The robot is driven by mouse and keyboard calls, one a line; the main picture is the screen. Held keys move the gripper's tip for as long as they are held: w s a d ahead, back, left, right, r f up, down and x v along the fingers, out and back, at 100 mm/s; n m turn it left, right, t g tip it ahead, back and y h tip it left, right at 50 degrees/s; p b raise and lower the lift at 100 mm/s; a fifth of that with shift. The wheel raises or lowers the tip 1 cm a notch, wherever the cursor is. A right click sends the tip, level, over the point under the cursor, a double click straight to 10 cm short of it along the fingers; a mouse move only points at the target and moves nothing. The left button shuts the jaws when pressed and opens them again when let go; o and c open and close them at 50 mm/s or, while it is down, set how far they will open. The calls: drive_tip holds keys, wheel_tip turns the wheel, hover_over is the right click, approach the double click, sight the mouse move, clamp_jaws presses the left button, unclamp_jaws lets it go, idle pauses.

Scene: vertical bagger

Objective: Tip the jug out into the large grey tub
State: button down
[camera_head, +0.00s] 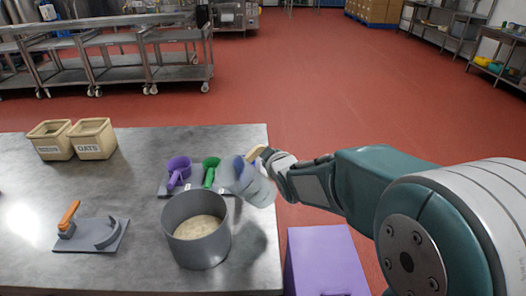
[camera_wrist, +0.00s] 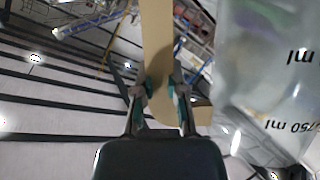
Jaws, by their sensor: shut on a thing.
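The large grey tub (camera_head: 181,247) stands at the table's front right, with pale, grainy-looking stuff inside. The clear jug (camera_head: 252,184) is in the air above and right of the tub in the head view, visibly tilted. My gripper (camera_head: 267,156) is shut on the jug's tan handle. In the wrist view, my gripper (camera_wrist: 160,92) has the tan handle (camera_wrist: 158,40) between its fingers. The jug's clear wall (camera_wrist: 265,85) fills the right side there, with its ml marks upside down. I cannot tell how much is in the jug. No stream shows.
Purple (camera_head: 179,166) and green (camera_head: 211,165) scoops lie on a grey board behind the tub. An orange-handled tool (camera_head: 69,214) rests on a grey plate at left. Beige bins (camera_head: 93,145) stand at the back left. A purple box (camera_head: 325,262) is beside the table's right edge.

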drive_tip(key=shift+w+f, duration=0.1)
drive_tip(key=shift+f, duration=0.15)
drive_tip(key=shift+a+r+m+y, duration=0.25)
drive_tip(key=shift+r+m+y, duration=0.05)
drive_tip(key=shift+m, duration=0.2)
drive_tip(key=shift+d+r+m+g+y, duration=0.1)
drive_tip(key=shift+r+m+g+y, duration=0.35)
drive_tip(key=shift+r+m, duration=0.25)
drive_tip(key=shift+s+a+r+m+g+y, duration=0.15)
drive_tip(key=shift+r+m+g+y, duration=0.15)
drive_tip(key=shift+r+m, duration=0.25)
drive_tip(key=shift+s+a+r+m+g+y, duration=0.1)
drive_tip(key=shift+r+m+g+y, duration=0.15)
drive_tip(key=shift+r+m, duration=0.3)
drive_tip(key=w+d+r, duration=0.2)
drive_tip(key=w+d, duration=0.2)
drive_tip(key=d, duration=0.3)
drive_tip(key=shift+w+d+r, duration=0.25)
drive_tip(key=shift+d+r, duration=0.05)
drive_tip(key=shift+d, duration=0.1)
